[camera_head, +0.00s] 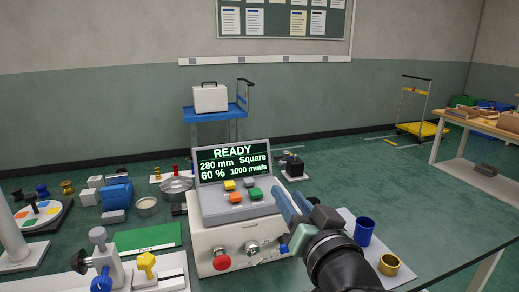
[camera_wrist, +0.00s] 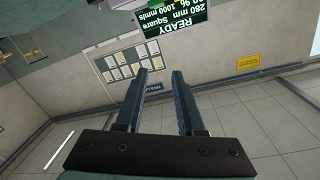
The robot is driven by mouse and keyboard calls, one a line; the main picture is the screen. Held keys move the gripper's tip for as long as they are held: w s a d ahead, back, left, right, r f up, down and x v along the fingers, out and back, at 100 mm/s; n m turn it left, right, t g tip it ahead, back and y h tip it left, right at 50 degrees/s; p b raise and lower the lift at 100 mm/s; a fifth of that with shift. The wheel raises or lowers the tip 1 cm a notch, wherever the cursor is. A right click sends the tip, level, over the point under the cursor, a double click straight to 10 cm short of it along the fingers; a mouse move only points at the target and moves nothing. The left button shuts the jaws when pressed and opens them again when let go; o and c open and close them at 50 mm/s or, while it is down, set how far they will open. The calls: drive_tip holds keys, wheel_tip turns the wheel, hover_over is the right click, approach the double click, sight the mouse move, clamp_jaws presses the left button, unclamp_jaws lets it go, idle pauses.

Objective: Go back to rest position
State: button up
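My gripper (camera_head: 288,195) is in front of the right side of the control box (camera_head: 232,240) in the head view, with its blue-grey fingers pointing up and away. In the wrist view, the two fingers of my gripper (camera_wrist: 160,72) stand apart with nothing between them. The display (camera_head: 233,161) on the box reads READY, 280 mm, Square, 60 %, 1000 mm/s. It also shows upside down at the top of the wrist view (camera_wrist: 173,17). My forearm hides part of the box's right side.
A blue cup (camera_head: 364,231) and a brass ring (camera_head: 389,264) stand close right of my arm. A green mat (camera_head: 146,239), a blue box (camera_head: 117,192) and a metal pan (camera_head: 177,186) lie to the left. A blue trolley (camera_head: 216,113) and yellow cart (camera_head: 421,129) stand behind.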

drive_tip(key=s+a+r+n+t+h, duration=0.1)
drive_tip(key=s+a+r+t, duration=0.15)
drive_tip(key=s+r, duration=0.5)
drive_tip(key=s+a+r+t+h, duration=0.15)
drive_tip(key=s+r+t, duration=0.25)
drive_tip(key=r, duration=0.7)
drive_tip(key=s+a+r+n+t+h, duration=0.1)
drive_tip(key=s+a+r+t, duration=0.1)
drive_tip(key=s+r+t, duration=0.5)
wheel_tip(320, 180, up, 23)
drive_tip(key=g+p, duration=0.3)
drive_tip(key=p, duration=1.7)
drive_tip(key=shift+w+d+f+h+p, duration=0.15)
drive_tip(key=shift+w+d+h+p, duration=0.05)
drive_tip(key=shift+w+h+p, duration=0.2)
